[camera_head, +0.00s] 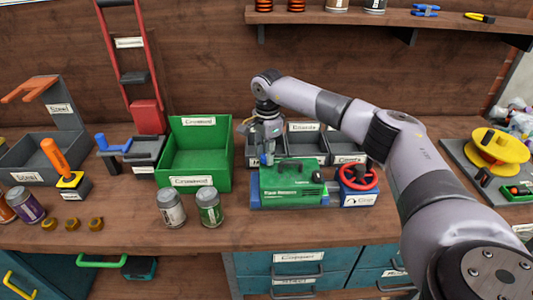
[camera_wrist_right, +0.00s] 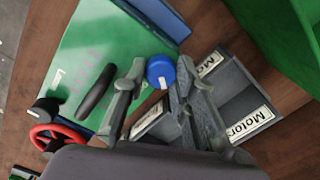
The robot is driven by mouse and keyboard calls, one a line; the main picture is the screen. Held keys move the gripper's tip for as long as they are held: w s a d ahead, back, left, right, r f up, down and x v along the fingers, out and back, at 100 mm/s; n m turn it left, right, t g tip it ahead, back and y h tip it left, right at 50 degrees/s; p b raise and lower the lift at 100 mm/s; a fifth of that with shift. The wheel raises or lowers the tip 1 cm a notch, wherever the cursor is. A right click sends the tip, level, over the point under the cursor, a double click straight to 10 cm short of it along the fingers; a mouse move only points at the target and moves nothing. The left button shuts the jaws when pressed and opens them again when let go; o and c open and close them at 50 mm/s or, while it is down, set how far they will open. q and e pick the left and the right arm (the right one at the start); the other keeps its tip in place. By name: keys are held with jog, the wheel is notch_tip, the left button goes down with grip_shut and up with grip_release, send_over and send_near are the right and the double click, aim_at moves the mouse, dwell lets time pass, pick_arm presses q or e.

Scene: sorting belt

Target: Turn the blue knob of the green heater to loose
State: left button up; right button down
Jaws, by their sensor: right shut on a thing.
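The green heater (camera_head: 292,178) sits on a blue base on the workbench, with a black handle on top; it also fills the upper left of the right wrist view (camera_wrist_right: 90,50). The blue knob (camera_wrist_right: 160,72) is at the heater's edge, between the two fingers of my right gripper (camera_wrist_right: 160,84). I cannot read the knob's setting. My left gripper is not in view.
A red handwheel (camera_head: 358,177) on a blue block stands just right of the heater. A green crate (camera_head: 194,181) is to the left, with two cans (camera_head: 172,210) in front. Grey labelled bins (camera_head: 307,148) are close behind the heater. The bench front before the heater is clear.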

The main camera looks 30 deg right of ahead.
jog(key=c, duration=1.3)
grip_release()
notch_tip(320, 180, up, 12)
jog(key=shift+s, duration=0.2)
jog(key=shift+a, duration=0.1)
